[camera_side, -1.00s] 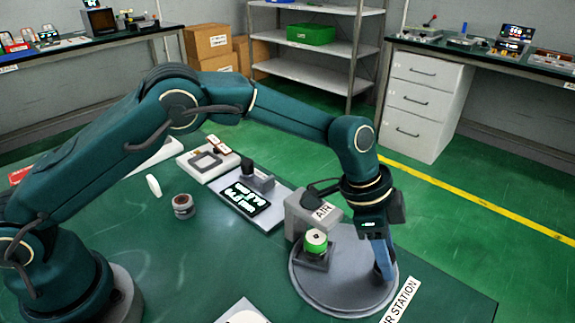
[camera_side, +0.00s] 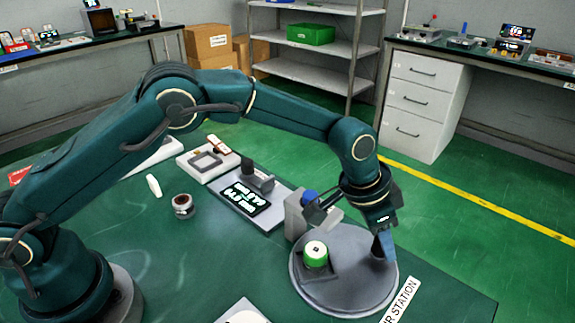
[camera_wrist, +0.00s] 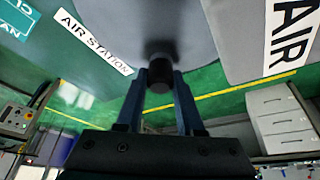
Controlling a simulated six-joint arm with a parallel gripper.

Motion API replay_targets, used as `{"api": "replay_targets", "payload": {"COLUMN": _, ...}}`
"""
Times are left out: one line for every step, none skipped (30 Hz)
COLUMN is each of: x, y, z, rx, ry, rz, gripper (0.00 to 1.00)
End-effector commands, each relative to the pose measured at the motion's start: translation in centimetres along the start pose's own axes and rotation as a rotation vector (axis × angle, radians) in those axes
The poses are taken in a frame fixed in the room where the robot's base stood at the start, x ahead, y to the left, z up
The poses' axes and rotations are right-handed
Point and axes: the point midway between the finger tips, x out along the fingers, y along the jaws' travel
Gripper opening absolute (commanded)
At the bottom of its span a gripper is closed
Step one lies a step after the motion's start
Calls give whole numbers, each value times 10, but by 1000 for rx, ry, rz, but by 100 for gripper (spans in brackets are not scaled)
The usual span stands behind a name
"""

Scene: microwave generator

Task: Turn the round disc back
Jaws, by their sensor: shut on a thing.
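The round grey disc (camera_side: 340,292) lies flat on the green table in the side view. It also shows at the top of the wrist view (camera_wrist: 120,30). My gripper (camera_side: 386,255) is at the disc's right edge, fingers pointing down. In the wrist view my gripper (camera_wrist: 158,80) has its two fingers shut on a dark upright knob (camera_wrist: 159,68) on the disc. In the side view the fingers hide the knob. A green round part (camera_side: 316,254) sits in a dark square holder (camera_side: 322,270) on the disc's left side.
A grey air block (camera_side: 295,216) with a blue top piece (camera_side: 309,197) stands behind the disc, close to my wrist. A display plate (camera_side: 245,200), a small round can (camera_side: 183,206) and a white fixture (camera_side: 208,161) are farther left. An "air station" label (camera_side: 402,300) lies front right.

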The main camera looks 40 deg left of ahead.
Motion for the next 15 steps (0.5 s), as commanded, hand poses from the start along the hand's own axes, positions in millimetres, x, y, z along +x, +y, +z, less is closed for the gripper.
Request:
{"api": "replay_targets", "payload": {"x": 0, "y": -3, "z": 1, "rx": -18, "ry": -3, "rz": -12, "gripper": 0}}
{"api": "replay_targets", "payload": {"x": 0, "y": -4, "z": 1, "rx": -32, "ry": -3, "rz": -17, "gripper": 0}}
{"api": "replay_targets", "payload": {"x": 0, "y": -5, "z": 1, "rx": -51, "ry": -3, "rz": -25, "gripper": 0}}
{"api": "replay_targets", "payload": {"x": 0, "y": -6, "z": 1, "rx": -65, "ry": -3, "rz": -31, "gripper": 0}}
{"api": "replay_targets", "payload": {"x": 0, "y": -7, "z": 1, "rx": -78, "ry": -3, "rz": -36, "gripper": 0}}
{"api": "replay_targets", "payload": {"x": 0, "y": -8, "z": 1, "rx": -96, "ry": -3, "rz": -44, "gripper": 0}}
{"api": "replay_targets", "payload": {"x": 0, "y": -9, "z": 1, "rx": -110, "ry": -3, "rz": -50, "gripper": 0}}
{"api": "replay_targets", "payload": {"x": 0, "y": -10, "z": 1, "rx": -125, "ry": -3, "rz": -56, "gripper": 0}}
{"api": "replay_targets", "payload": {"x": 0, "y": -11, "z": 2, "rx": -143, "ry": -3, "rz": -63, "gripper": 0}}
{"api": "replay_targets", "payload": {"x": 0, "y": -12, "z": 2, "rx": -156, "ry": -3, "rz": -70, "gripper": 0}}
{"api": "replay_targets", "payload": {"x": 0, "y": -13, "z": 2, "rx": -170, "ry": -3, "rz": -75, "gripper": 0}}
{"api": "replay_targets", "payload": {"x": 0, "y": -14, "z": 2, "rx": -189, "ry": -3, "rz": -83, "gripper": 0}}
{"api": "replay_targets", "payload": {"x": 0, "y": -15, "z": 2, "rx": -202, "ry": -3, "rz": -89, "gripper": 0}}
{"api": "replay_targets", "payload": {"x": 0, "y": -16, "z": 3, "rx": -216, "ry": -3, "rz": -94, "gripper": 0}}
{"api": "replay_targets", "payload": {"x": 0, "y": -17, "z": 3, "rx": -234, "ry": -3, "rz": -102, "gripper": 0}}
